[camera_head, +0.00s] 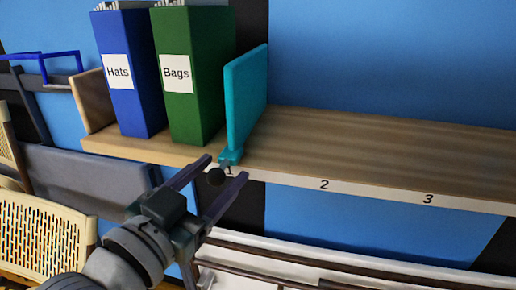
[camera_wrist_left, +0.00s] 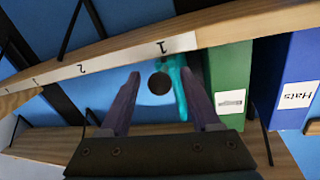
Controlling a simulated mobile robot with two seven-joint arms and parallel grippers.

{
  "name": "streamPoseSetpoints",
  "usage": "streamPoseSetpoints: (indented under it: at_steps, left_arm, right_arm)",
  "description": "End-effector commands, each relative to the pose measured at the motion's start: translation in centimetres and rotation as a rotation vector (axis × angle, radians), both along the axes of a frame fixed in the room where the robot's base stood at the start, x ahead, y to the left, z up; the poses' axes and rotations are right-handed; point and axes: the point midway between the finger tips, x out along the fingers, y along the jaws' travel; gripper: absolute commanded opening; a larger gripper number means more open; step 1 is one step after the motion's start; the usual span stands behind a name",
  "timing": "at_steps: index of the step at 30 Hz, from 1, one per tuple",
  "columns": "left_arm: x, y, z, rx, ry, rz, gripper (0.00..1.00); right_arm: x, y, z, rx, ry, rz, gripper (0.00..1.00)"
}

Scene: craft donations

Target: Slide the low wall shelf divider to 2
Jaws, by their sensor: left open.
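The teal divider (camera_head: 246,100) stands upright on the low wall shelf (camera_head: 380,146), beside the green binder and at mark 1. Its base with a dark round knob (camera_head: 216,177) sticks out over the shelf's front edge. The knob also shows in the left wrist view (camera_wrist_left: 159,83), with teal behind it. Mark 2 (camera_head: 324,185) is to the right on the white edge strip. My left gripper (camera_head: 224,170) is open, its fingers on either side of the knob; I cannot tell whether they touch it. My right gripper is not in view.
A blue "Hats" binder (camera_head: 125,75) and a green "Bags" binder (camera_head: 187,80) stand left of the divider, with a wooden shelf end (camera_head: 93,100) beyond. The shelf right of the divider is empty past mark 3 (camera_head: 428,199). A cream basket (camera_head: 45,235) is at lower left.

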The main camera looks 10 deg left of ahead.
Motion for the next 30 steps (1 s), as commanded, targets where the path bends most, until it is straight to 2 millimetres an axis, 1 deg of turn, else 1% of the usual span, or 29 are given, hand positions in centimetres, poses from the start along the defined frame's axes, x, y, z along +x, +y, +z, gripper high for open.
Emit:
streamPoseSetpoints:
  at_steps: [1,2,17,30]
  left_arm:
    - [-0.01,0.0,0.0,0.0,0.0,0.0,0.6]
    - [-0.02,0.01,0.0,0.0,0.0,0.0,0.57]
    - [-0.03,0.05,0.01,0.0,0.0,0.001,0.01]
    - [-0.03,0.07,0.01,0.0,0.0,0.001,0.0]
  right_arm:
    - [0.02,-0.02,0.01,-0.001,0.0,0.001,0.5]
    - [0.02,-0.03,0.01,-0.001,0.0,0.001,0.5]
    - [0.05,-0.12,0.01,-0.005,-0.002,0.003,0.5]
    - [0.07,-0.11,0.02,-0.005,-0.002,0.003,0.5]
